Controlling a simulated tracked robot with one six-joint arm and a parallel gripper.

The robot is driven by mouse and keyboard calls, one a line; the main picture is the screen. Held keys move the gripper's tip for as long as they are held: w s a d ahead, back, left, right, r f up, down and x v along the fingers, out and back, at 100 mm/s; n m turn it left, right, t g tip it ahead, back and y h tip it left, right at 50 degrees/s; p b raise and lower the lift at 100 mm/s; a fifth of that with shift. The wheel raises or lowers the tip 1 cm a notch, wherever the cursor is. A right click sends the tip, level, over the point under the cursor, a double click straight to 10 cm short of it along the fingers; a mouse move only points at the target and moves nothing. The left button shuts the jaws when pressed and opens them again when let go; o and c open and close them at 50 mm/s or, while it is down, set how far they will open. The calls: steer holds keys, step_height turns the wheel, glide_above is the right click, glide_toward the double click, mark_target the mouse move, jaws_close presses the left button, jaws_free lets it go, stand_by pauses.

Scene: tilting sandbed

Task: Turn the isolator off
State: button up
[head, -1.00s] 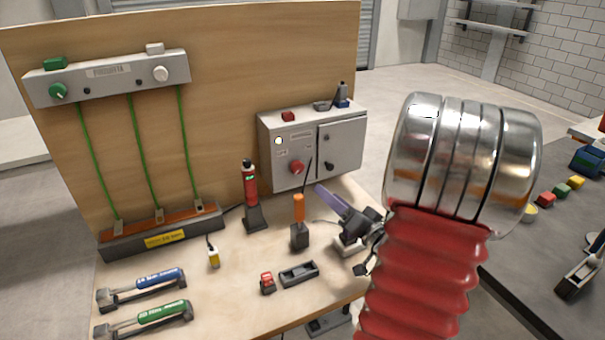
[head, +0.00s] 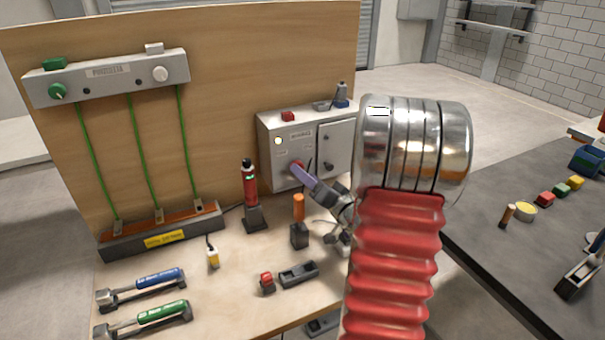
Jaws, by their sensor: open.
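The grey cabinet (head: 290,138) stands on the bench against the wooden board. Its front has a red rotary knob (head: 295,166), which I take to be the isolator, and a small round pale light near its upper left. My gripper (head: 302,175) is at the knob, with a purple finger reaching up and left to it. The finger overlaps the knob's lower right, so the knob's position is partly hidden. I cannot tell whether they touch. The gripper is open, and only part of it shows beside my arm.
A red and black handheld device (head: 250,190) stands in a holder left of the gripper. An orange-handled tool (head: 299,208) stands upright just below the gripper. A grey tray (head: 299,274) and a small red item (head: 267,282) lie in front. A dark table (head: 500,250) is at the right.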

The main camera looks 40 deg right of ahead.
steer(key=shift+w+d, duration=0.15)
steer(key=shift+w, duration=1.1)
steer(key=shift+c, duration=0.3)
steer(key=c, duration=1)
